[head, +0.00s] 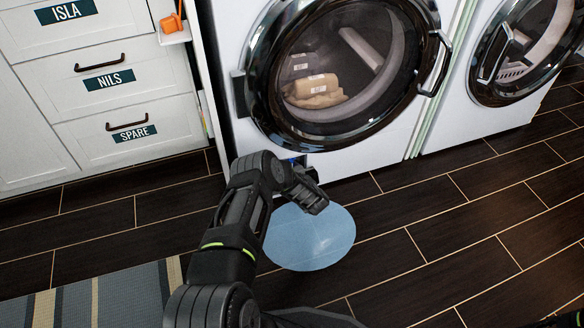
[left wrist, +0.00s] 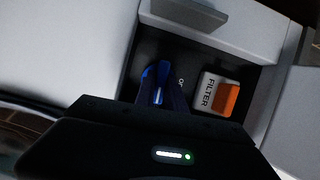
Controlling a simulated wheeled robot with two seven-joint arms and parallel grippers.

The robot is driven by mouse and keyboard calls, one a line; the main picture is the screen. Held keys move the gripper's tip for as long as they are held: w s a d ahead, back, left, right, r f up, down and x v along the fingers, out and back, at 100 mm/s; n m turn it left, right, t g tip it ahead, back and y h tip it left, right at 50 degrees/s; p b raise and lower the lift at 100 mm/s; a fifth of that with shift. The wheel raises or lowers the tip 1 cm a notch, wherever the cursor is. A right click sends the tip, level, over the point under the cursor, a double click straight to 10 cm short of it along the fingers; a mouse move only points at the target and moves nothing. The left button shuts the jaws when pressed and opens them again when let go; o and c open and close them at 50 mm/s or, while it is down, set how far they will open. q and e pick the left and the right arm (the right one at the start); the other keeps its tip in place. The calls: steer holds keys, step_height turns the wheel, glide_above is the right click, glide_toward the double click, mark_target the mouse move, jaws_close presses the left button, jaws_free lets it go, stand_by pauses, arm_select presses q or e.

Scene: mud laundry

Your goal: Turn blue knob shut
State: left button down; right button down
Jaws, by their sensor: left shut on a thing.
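The blue knob (left wrist: 158,72) sits in a dark recess low on the washer front in the left wrist view. My left gripper (left wrist: 160,92) is shut on it; its dark body covers the lower part of that view. In the head view only a bit of blue (head: 297,160) shows behind my left wrist, and the fingertips are hidden. A white and orange part marked FILTER (left wrist: 218,95) sits right of the knob. My right gripper is not in view.
The front-loading washer (head: 330,165) has its round door shut, with tan items inside. A light blue puddle (head: 318,243) lies on the dark floor below it. White drawers (head: 120,90) stand left, a second machine (head: 480,115) right. A striped rug (head: 95,297) lies front left.

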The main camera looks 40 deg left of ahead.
arm_select(q)
steer(key=shift+m+g, duration=0.3)
stand_by(0.4)
steer(key=c, duration=1.4)
jaws_free()
steer(key=shift+s+d+r, duration=0.2)
steer(key=shift+d, duration=0.2)
steer(key=p+v, duration=0.3)
steer(key=v, duration=0.3)
steer(key=shift+s+d+p, duration=0.3)
steer(key=shift+p, duration=0.05)
